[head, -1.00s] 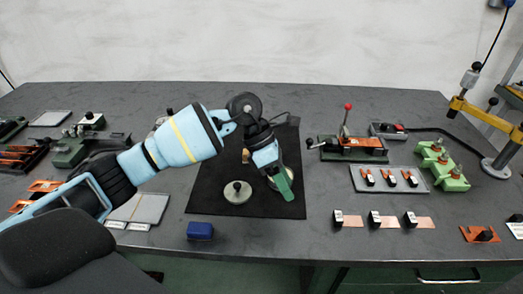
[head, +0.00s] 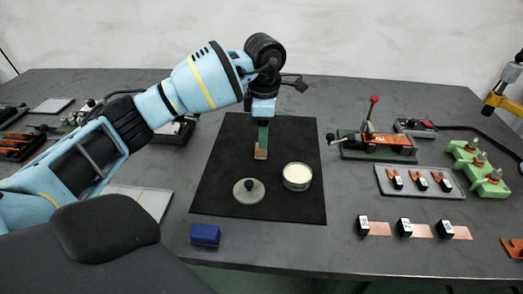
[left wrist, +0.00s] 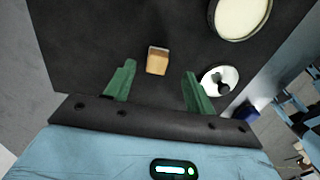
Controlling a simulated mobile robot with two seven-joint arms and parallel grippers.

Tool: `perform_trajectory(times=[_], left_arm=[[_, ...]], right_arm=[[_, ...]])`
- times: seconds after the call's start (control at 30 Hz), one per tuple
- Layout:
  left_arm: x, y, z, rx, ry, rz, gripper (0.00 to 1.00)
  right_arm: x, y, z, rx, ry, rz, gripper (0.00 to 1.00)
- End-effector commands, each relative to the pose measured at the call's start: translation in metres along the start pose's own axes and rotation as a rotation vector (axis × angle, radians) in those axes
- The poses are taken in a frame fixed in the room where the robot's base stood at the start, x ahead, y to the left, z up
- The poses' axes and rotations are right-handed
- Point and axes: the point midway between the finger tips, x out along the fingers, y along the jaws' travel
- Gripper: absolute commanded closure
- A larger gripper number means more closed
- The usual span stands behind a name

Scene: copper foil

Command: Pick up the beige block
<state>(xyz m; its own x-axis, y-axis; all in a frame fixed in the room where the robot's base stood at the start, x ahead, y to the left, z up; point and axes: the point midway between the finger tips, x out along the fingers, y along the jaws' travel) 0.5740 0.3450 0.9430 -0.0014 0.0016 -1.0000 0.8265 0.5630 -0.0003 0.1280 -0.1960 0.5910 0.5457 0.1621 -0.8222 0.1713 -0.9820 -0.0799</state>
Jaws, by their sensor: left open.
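The beige block (head: 261,153) stands on the black mat (head: 225,185), partly covered by my gripper in the head view. In the left wrist view the block (left wrist: 157,61) shows between and a little beyond the fingertips, touching neither finger. My left gripper (head: 263,142) points down above the mat at the block. In the left wrist view its two green fingers (left wrist: 158,78) are spread apart with nothing held between them. My right gripper is not seen.
A round tin with cream contents (head: 297,176) and a round lid with a knob (head: 248,191) sit on the mat near the block. A blue block (head: 205,234) lies off the mat's front left. A lever press (head: 372,140) stands to the right.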

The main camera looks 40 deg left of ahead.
Motion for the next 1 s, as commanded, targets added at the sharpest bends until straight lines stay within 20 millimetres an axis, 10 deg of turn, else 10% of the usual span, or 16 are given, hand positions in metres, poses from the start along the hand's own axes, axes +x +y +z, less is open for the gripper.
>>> perform_trajectory(times=[0.87, 1.0], left_arm=[[0.055, 0.003, -0.002, 0.001, -0.002, 0.001, 0.45], [0.055, 0.003, -0.002, 0.001, -0.002, 0.001, 0.64]], right_arm=[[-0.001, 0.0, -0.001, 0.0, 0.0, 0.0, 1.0], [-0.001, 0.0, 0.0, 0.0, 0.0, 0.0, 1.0]])
